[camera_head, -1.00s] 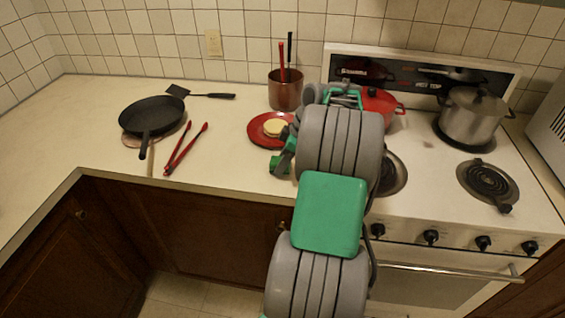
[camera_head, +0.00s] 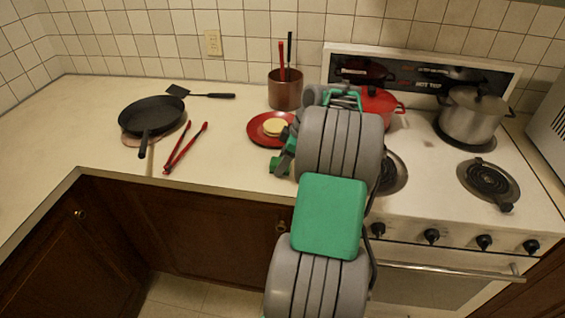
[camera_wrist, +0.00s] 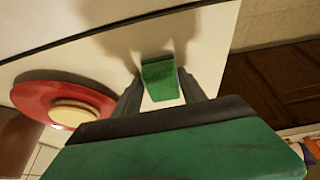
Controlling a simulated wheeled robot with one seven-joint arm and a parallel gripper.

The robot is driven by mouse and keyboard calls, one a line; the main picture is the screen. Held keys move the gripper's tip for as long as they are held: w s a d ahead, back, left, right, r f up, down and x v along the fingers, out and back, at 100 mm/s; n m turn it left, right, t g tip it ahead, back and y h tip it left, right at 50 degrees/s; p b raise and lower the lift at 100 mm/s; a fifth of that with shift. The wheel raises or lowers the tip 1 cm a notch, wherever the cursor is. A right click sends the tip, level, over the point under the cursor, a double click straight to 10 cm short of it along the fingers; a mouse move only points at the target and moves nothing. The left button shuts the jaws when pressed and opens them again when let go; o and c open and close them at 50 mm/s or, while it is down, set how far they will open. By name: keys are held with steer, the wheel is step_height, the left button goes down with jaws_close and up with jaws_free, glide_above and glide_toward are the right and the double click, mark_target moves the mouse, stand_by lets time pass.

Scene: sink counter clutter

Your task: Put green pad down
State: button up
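The green pad (camera_wrist: 160,80) is a small green block in the wrist view. It sits between the two grey fingertips of my gripper (camera_wrist: 161,88), which touch it on both sides. The pad is over the pale counter (camera_wrist: 215,48), close to it, with a shadow falling beside it; I cannot tell whether it touches.
A red plate (camera_head: 257,139) with a round pale item (camera_head: 274,128) lies close left of my gripper. Red tongs (camera_head: 183,150), a black pan (camera_head: 152,114) and a spatula (camera_head: 205,95) lie further left. A utensil pot (camera_head: 285,92) stands behind. The stove (camera_head: 440,180) is right.

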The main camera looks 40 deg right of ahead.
steer(key=shift+o, duration=0.2)
steer(key=shift+s+a+f, duration=0.2)
steer(key=shift+f, duration=0.25)
steer(key=shift+s+a+f, duration=0.15)
steer(key=shift+s+f, duration=0.05)
steer(key=shift+f, duration=0.25)
steer(key=w+p+v, duration=0.1)
steer(key=p+v, duration=0.3)
steer(key=v, duration=1)
steer(key=w+a+r+m, duration=0.1)
steer(key=w+a+m, duration=0.15)
steer(key=a, duration=0.85)
steer(key=w+a+r+m, duration=0.1)
steer(key=w+a+r, duration=0.15)
steer(key=a, duration=0.75)
steer(key=s+a+f+m+h, duration=0.2)
steer(key=s+a+f+m, duration=0.2)
steer(key=s+a, duration=0.7)
step_height(320, 180, down, 2)
steer(key=shift+a+f+h, duration=0.15)
steer(key=shift+a+h, duration=0.15)
steer(key=shift+a, duration=0.7)
steer(key=shift+c, duration=0.4)
